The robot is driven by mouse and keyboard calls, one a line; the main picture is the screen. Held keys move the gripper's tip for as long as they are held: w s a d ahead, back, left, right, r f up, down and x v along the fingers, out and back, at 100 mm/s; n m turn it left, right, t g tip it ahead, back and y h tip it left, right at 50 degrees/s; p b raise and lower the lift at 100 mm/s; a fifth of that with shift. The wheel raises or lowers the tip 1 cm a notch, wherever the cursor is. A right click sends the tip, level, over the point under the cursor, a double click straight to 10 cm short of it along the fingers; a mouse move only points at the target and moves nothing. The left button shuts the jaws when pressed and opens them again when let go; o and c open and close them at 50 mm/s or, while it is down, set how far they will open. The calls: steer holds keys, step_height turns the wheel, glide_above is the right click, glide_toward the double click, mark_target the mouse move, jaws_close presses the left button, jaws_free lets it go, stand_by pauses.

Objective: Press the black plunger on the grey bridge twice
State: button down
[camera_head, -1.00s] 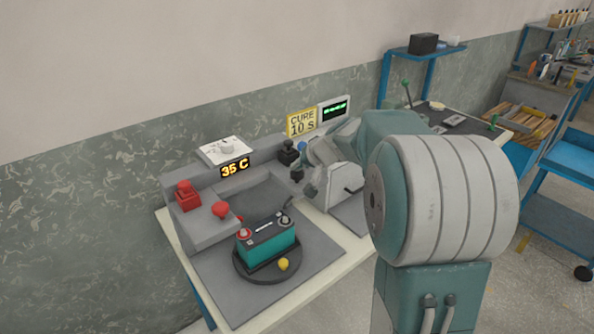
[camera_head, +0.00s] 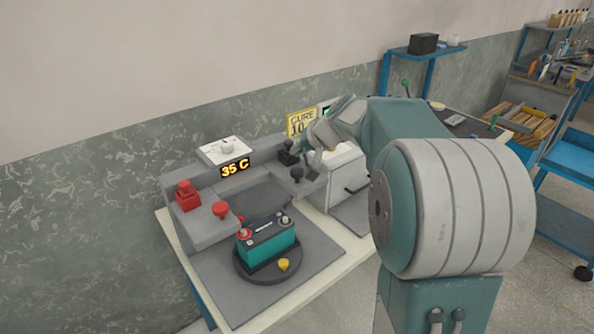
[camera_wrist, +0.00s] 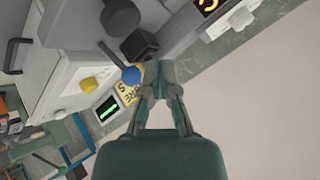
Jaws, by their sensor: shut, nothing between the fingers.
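A round-topped black plunger (camera_head: 297,173) stands at the right end of the grey bridge (camera_head: 215,232). In the wrist view its dark cap (camera_wrist: 120,17) is at the top. Behind it is a black block with a knob (camera_head: 287,150), also in the wrist view (camera_wrist: 139,45). My gripper (camera_wrist: 159,72) is shut and empty, its tips apart from the plunger and close to a blue ball (camera_wrist: 132,76). In the head view my gripper (camera_head: 313,170) is just right of the plunger; its tips are hard to make out.
A teal battery (camera_head: 268,246) sits on a dark round turntable (camera_head: 252,276). A red plunger (camera_head: 220,210) and red block (camera_head: 187,197) are at the left. A yellow sign (camera_head: 300,121) and green-lit display (camera_wrist: 108,108) stand behind my gripper.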

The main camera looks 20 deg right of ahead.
mark_target(298, 172)
steer(key=shift+r, duration=1.1)
stand_by(1.1)
step_height(298, 172, up, 4)
steer(key=shift+f, duration=0.2)
steer(key=shift+f, duration=0.1)
steer(key=shift+f, duration=4.35)
steer(key=shift+f, duration=0.1)
steer(key=shift+f, duration=0.2)
